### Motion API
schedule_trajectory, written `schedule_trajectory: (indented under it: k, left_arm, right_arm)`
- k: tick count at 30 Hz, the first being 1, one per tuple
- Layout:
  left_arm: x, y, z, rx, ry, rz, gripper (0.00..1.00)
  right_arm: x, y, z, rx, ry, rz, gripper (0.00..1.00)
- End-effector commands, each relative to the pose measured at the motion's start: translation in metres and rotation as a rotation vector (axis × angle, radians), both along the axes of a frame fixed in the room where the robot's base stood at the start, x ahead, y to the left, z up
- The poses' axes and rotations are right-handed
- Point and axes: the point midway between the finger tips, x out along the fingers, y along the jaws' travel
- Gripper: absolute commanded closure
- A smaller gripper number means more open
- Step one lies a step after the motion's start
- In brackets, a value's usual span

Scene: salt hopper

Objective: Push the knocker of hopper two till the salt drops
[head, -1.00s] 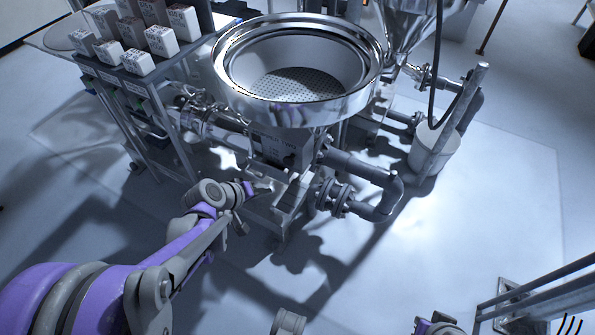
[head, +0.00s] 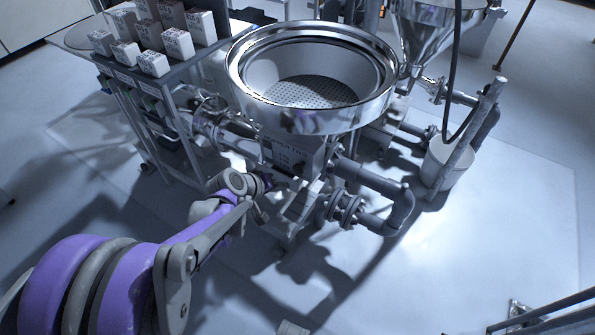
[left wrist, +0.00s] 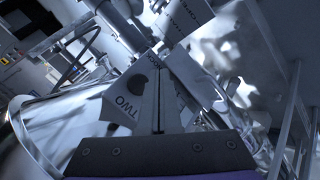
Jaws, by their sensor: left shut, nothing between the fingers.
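The hopper (head: 300,121) is a round steel bowl with a perforated grate (head: 311,91) inside, standing on a frame with a box below its rim. My left gripper (head: 268,183) is low in front of this box, its tips small and partly hidden by my wrist. In the left wrist view the left gripper (left wrist: 159,62) is shut and empty, pointing at the hopper's underside. A pale plate marked TWO (left wrist: 115,110) shows just left of the fingers. A dark round spot on it, perhaps the knocker (left wrist: 136,84), lies close beside the fingers; contact cannot be told. No falling salt shows.
Grey pipes (head: 385,215) run out at the hopper's right, with a white bucket (head: 448,167) beyond. A rack with white boxes (head: 152,64) stands at the left. A second steel funnel (head: 430,35) is behind.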

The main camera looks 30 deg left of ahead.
Motion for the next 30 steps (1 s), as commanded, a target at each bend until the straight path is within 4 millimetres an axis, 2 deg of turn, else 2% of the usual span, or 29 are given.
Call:
schedule_trajectory:
  k: [3, 10, 30]
  left_arm:
    - [0.017, -0.002, -0.001, 0.000, 0.000, -0.001, 1.00]
    - [0.034, -0.003, 0.000, 0.000, 0.000, 0.000, 1.00]
    - [0.037, -0.003, 0.000, 0.000, -0.001, 0.001, 1.00]
  right_arm:
    - [0.000, 0.000, -0.003, 0.000, 0.001, 0.000, 1.00]
    - [0.000, 0.000, -0.004, 0.000, 0.001, 0.000, 1.00]
    - [0.000, 0.000, -0.004, 0.000, 0.001, 0.000, 1.00]
